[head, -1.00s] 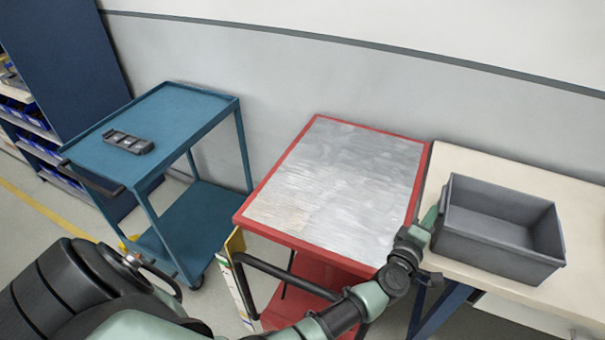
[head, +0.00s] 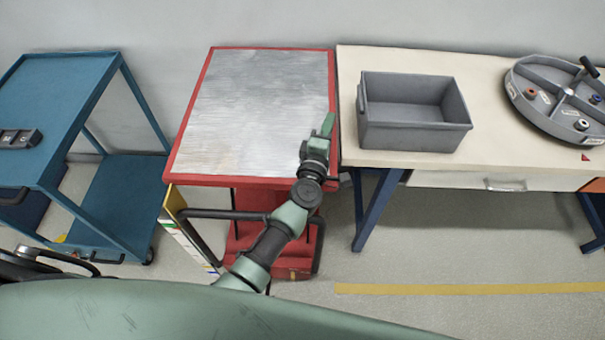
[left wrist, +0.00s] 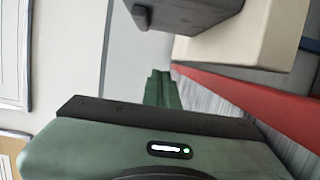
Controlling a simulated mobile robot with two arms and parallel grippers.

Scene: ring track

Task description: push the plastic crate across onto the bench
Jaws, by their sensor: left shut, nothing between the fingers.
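The grey plastic crate (head: 415,137) stands upright and empty on the cream-topped bench (head: 372,160), near its left end. Its whole base appears to rest on the bench top. My left gripper (head: 328,125) is shut and empty, above the right edge of the metal-topped red cart (head: 255,110). A gap separates it from the crate's left wall. In the left wrist view, the shut green fingers (left wrist: 161,90) point toward the bench (left wrist: 272,35), and the crate (left wrist: 195,15) shows in part at the top, apart from them. My right gripper is out of view.
A round grey divided tray (head: 540,118) with small parts stands on the bench right of the crate. A blue cart (head: 75,75) holding a small dark tray (head: 18,139) stands at the left. The red cart's top is clear, and its side adjoins the bench.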

